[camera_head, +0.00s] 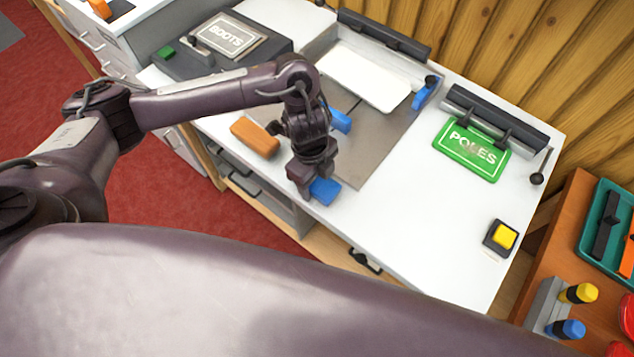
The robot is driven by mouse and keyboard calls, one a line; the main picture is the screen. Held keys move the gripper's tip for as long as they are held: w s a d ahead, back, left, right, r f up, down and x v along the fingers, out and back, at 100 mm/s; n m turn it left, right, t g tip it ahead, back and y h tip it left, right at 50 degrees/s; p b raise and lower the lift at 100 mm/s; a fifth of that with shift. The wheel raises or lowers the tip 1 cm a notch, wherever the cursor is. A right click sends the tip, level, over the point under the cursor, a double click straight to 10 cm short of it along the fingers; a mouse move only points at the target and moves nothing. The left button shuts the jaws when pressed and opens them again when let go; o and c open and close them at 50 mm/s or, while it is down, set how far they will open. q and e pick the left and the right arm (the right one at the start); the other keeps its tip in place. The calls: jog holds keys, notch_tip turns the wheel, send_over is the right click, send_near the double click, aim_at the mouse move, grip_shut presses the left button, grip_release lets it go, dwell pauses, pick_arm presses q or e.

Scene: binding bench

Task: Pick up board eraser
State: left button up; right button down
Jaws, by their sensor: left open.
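An orange block (255,138) with rounded edges, which looks like a board eraser, lies on the white bench top (440,230) near its left front edge. My left gripper (308,188) points down over the front edge of the bench, to the right of the orange block and apart from it. Its jaws are open. A blue block (325,191) shows right beside the fingertips, partly hidden by them; I cannot tell whether they touch. My right gripper is out of view.
A grey metal plate (385,150) carries a white sheet (365,78) and blue pieces (341,120). A green POLES sign (472,150), a yellow button (505,236) and a BOOTS panel (228,38) surround it. Markers (570,328) stand at lower right. The bench's right front is clear.

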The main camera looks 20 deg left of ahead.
pick_arm(q)
jog(key=c, duration=0.7)
jog(key=shift+r, duration=0.1)
jog(key=shift+c, duration=0.2)
jog(key=shift+r, duration=0.5)
notch_tip(320, 180, up, 19)
jog(key=p, duration=0.4)
